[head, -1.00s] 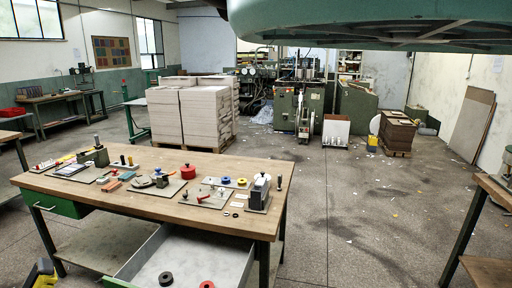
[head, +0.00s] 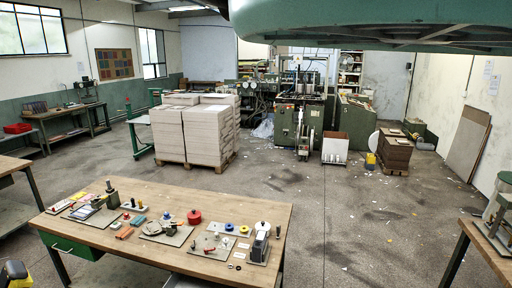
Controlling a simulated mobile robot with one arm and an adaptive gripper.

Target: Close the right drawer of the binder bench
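The binder bench (head: 150,205) is a wooden-topped table in the lower left of the head view. Its left drawer (head: 66,247) has a green front with a pale handle and sits shut under the top. Of the right drawer, only a pale grey sliver (head: 182,282) shows below the bench's front edge. Its front and the rest of it are cut off by the picture's lower edge, so how far it stands out cannot be read now. My gripper is not recognisable in this view.
A yellow and black thing (head: 15,274), cut off at the lower left corner, cannot be identified. Tools and small parts lie on the bench top. Another bench (head: 490,250) stands at the right edge. Open floor (head: 370,230) lies between the benches.

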